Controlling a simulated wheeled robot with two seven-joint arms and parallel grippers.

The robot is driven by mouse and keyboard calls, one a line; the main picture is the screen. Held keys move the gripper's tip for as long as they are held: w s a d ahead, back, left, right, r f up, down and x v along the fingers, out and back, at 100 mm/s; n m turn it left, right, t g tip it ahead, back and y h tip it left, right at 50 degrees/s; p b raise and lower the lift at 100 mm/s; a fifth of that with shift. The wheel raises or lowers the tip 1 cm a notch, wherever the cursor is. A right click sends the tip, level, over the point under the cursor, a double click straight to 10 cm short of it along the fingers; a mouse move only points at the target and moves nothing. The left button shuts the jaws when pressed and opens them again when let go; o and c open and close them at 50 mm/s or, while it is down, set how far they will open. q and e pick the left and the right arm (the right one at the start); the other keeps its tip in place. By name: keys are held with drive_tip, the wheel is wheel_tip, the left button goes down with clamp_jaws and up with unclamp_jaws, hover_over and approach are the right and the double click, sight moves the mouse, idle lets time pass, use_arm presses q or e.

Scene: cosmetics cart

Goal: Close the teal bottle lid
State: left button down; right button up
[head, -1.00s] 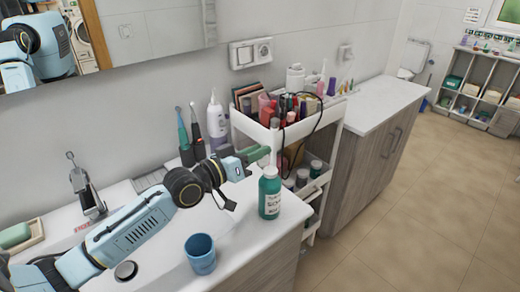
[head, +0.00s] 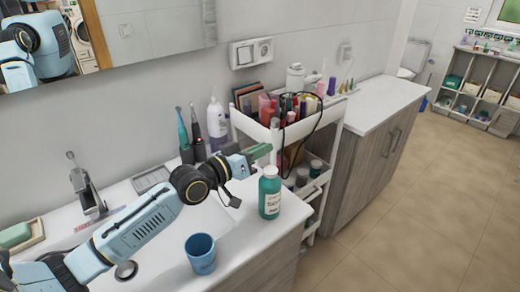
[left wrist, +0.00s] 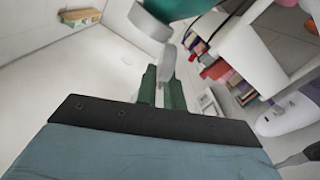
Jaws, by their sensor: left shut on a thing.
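The teal bottle (head: 270,198) stands upright at the front right corner of the white counter, with a white label and a pale top (head: 270,172). My left gripper (head: 264,150) is just above and behind its top, with green fingers. In the left wrist view, the fingers (left wrist: 163,90) are shut on a narrow pale grey piece that looks like the lid (left wrist: 167,62). The bottle's teal body (left wrist: 182,8) and a white ring (left wrist: 150,20) show beside it at the top edge. How far the lid is tilted is hard to tell. My right gripper is not in view.
A blue cup (head: 201,254) stands on the counter in front of my arm. A white cart (head: 338,125) full of cosmetics is right behind the bottle. Electric toothbrushes (head: 197,140) and a white bottle (head: 217,122) stand by the wall. The faucet (head: 88,192) is at left.

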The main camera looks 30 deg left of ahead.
use_arm(q)
drive_tip(key=m+p, duration=0.1)
drive_tip(key=m, duration=0.1)
drive_tip(key=d+m+p, duration=0.1)
drive_tip(key=shift+s+d+r+m+p, duration=0.1)
drive_tip(key=shift+s+r+m+p, duration=0.15)
drive_tip(key=shift+r+m+p, duration=0.1)
drive_tip(key=shift+s+d+m+p, duration=0.15)
drive_tip(key=shift+d+m+p, duration=0.25)
drive_tip(key=shift+m, duration=0.4)
drive_tip(key=shift+s+d+m+p, duration=0.15)
drive_tip(key=shift+m+p, duration=0.35)
drive_tip(key=shift+m, duration=0.25)
drive_tip(key=shift+f, duration=0.1)
drive_tip(key=c, duration=1.6)
unclamp_jaws()
drive_tip(key=shift+c, duration=0.2)
drive_tip(key=v, duration=1.3)
drive_tip(key=shift+s+b, duration=0.15)
drive_tip(key=shift+b, duration=0.15)
